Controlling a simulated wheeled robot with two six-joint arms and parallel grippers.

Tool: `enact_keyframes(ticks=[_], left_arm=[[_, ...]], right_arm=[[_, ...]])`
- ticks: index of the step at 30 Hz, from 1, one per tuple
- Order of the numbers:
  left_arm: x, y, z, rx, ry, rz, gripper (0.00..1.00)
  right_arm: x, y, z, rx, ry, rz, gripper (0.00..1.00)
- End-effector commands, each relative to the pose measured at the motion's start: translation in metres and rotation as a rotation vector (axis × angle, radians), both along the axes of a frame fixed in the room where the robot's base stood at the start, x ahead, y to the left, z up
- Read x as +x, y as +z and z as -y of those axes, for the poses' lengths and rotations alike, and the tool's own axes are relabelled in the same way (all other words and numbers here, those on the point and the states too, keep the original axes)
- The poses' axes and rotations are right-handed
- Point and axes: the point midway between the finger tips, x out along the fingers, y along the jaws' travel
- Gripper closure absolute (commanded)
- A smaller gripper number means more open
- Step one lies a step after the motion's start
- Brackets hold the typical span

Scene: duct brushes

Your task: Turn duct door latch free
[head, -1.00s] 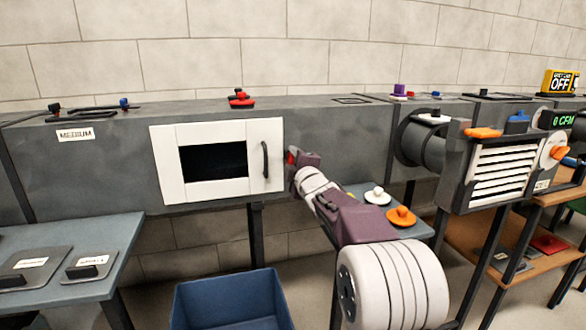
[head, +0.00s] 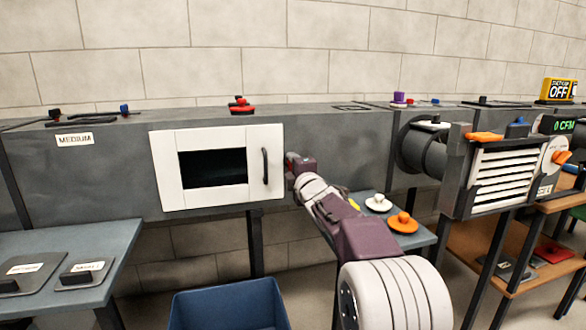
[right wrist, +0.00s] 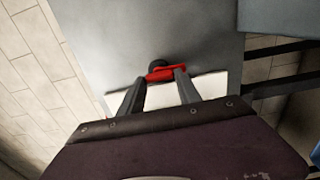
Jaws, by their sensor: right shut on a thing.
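The white duct door (head: 170,172) with a dark window and a black vertical handle (head: 265,166) sits shut on the front of the grey duct. My right gripper (head: 291,160) is at the door's right edge, beside the handle. In the right wrist view, the right gripper's fingers (right wrist: 160,80) are shut on the red latch (right wrist: 160,74), next to a dark round knob (right wrist: 157,64). The white door edge (right wrist: 208,85) lies just below it. In the head view the latch is mostly hidden by the gripper. My left gripper is not in view.
A blue bin (head: 225,303) stands on the floor below the door. A grey-blue table (head: 95,245) with labelled plates is at left. A small table with white (head: 378,203) and orange (head: 403,223) knobbed discs is behind my right arm. A louvred vent (head: 512,172) is at right.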

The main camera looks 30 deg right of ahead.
Motion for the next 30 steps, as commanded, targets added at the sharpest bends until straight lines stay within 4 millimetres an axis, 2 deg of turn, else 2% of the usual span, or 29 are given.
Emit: enact_keyframes(ticks=[1,3,14,17,24,30], left_arm=[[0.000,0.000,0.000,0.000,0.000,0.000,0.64],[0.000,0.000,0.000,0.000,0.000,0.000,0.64],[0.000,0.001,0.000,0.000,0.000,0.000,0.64],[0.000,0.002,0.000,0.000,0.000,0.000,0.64],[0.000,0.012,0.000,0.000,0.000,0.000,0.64],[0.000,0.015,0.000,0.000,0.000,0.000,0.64]], right_arm=[[0.000,-0.001,0.000,-0.002,0.000,-0.003,0.52],[0.000,-0.001,0.000,-0.001,0.000,-0.002,0.38],[-0.005,0.000,-0.001,0.000,0.000,-0.001,0.38],[-0.019,0.001,-0.004,-0.001,0.000,-0.001,0.38],[-0.068,0.002,-0.016,-0.001,-0.001,-0.001,0.38],[-0.088,0.000,-0.021,-0.001,0.000,-0.001,0.38]])
